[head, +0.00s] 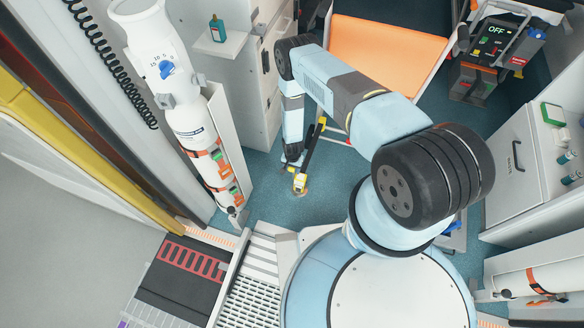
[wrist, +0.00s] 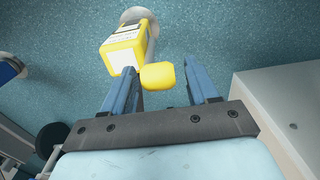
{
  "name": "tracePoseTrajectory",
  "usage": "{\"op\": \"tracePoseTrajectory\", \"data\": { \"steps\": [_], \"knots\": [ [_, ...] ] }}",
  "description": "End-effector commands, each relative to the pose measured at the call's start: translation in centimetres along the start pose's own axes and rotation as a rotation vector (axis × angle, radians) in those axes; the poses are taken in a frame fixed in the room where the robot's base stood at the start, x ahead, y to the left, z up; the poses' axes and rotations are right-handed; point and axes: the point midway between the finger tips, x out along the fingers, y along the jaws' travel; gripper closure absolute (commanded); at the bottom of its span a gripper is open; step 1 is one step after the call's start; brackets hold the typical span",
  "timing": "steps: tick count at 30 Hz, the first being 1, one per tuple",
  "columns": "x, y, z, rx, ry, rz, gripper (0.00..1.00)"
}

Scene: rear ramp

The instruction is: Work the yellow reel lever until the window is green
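The yellow reel (wrist: 122,52) is at floor level at the top of the wrist view, with a printed label on top and a pale, white-looking face. In the head view the reel (head: 300,182) is small, at the foot of my arm. The yellow lever (wrist: 160,77) is a rounded block just in front of the reel. My gripper (wrist: 167,80) is open, its two blue fingers apart. The lever's end lies between the fingertips, close to the left finger; I cannot tell whether they touch. No green shows on the visible faces of the reel.
An orange-padded seat or stretcher (head: 385,55) stands behind my arm. A white cylinder (head: 190,115) leans in its holder at the left. A white cabinet (head: 515,165) is at the right. Blue-green floor (head: 265,185) is clear around the reel.

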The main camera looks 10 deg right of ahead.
Motion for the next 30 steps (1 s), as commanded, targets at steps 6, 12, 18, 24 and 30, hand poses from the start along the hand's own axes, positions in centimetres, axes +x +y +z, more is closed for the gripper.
{"op": "tracePoseTrajectory", "data": {
  "steps": [6, 12, 18, 24, 30],
  "knots": [
    [-0.01, 0.01, 0.00, 0.000, 0.000, 0.000, 0.62],
    [-0.02, 0.00, 0.00, 0.000, 0.000, 0.000, 0.82],
    [-0.03, -0.02, -0.01, 0.000, 0.000, 0.000, 1.00],
    [-0.03, -0.03, -0.01, 0.000, 0.000, 0.000, 1.00],
    [-0.04, -0.05, 0.18, -0.001, 0.014, 0.001, 1.00]
  ]
}}
